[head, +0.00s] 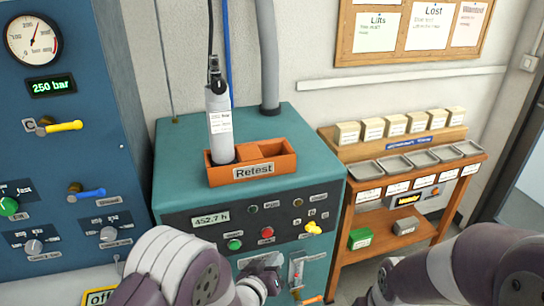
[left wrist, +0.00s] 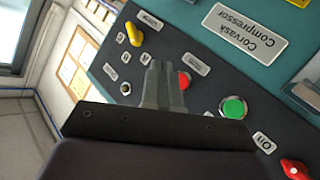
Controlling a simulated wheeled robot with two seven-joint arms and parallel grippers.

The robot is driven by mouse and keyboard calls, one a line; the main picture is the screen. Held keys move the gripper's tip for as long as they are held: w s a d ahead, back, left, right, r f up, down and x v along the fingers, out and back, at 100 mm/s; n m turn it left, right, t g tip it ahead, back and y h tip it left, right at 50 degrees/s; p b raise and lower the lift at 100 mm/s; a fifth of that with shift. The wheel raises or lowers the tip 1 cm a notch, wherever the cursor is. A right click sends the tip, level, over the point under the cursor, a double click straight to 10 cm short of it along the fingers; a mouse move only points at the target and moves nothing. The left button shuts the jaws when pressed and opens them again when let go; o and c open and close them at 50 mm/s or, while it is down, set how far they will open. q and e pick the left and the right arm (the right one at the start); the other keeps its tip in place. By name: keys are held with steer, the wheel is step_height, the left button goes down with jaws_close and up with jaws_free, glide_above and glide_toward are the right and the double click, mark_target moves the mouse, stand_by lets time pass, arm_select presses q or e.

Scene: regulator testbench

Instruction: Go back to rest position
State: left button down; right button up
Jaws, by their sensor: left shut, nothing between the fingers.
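My left gripper (head: 266,272) is low in front of the teal compressor cabinet (head: 180,170), below its red and green buttons. In the left wrist view its two grey fingers (left wrist: 162,82) are together with nothing between them. They overlap the dark control panel (left wrist: 215,85) in the picture, close to the red button (left wrist: 184,80); I cannot tell the exact gap. The green button (left wrist: 233,107) is beside them. My right arm comes in at the bottom right of the head view, and its fingers do not show.
A grey cylinder (head: 219,125) stands in the left part of the orange Retest tray (head: 254,171) on the cabinet. A blue gauge panel (head: 85,110) is at left. A wooden shelf (head: 395,230) with bins and boxes is at right. A lever (head: 297,268) sits beside my left gripper.

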arm_select(q)
steer(key=s+a+f+m+g+y, duration=0.2)
steer(key=s+a+f+g+y, duration=0.25)
steer(key=s+f+g, duration=0.3)
steer(key=s+a+r+n+g+y, duration=0.1)
steer(key=s+a+r+g, duration=0.3)
steer(key=s+a+r, duration=0.7)
steer(key=shift+a+r+y, duration=0.3)
steer(key=shift+a+y, duration=0.05)
steer(key=shift+a, duration=0.9)
steer(key=shift+s, duration=0.2)
